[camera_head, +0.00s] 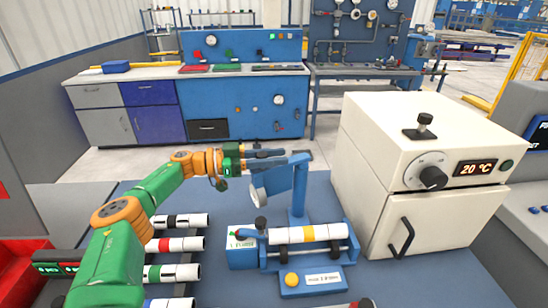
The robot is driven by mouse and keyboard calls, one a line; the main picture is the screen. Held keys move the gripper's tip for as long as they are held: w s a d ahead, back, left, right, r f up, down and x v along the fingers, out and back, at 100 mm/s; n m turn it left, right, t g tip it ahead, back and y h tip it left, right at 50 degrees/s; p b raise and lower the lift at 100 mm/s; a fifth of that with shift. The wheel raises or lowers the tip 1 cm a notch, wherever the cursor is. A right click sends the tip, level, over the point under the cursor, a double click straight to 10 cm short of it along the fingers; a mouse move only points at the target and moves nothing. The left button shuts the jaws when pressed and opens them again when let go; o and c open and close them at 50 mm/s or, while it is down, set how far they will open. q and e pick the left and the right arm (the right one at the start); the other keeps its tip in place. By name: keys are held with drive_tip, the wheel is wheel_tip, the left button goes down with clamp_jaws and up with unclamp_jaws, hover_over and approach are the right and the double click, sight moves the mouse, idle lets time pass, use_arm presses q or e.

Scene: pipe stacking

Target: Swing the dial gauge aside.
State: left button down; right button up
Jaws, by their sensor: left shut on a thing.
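The dial gauge (271,185) hangs from a blue swing arm on a blue post (299,196) at the back of a blue test stand (306,286). Its face is not readable from here. My left gripper (268,157) comes in from the left and is shut at the top of the gauge and its arm, partly hiding where they meet. My right gripper does not show.
Several white pipes with coloured bands, such as a red-banded one (175,244), lie in a row at left. A cream oven (420,160) reading 20 °C stands close at right. The bench behind the gauge is clear.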

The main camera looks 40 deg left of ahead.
use_arm(q)
drive_tip(key=c, duration=0.6)
unclamp_jaws()
drive_tip(key=shift+w+d, duration=0.1)
drive_tip(key=b+v, duration=0.3)
drive_tip(key=v, duration=0.4)
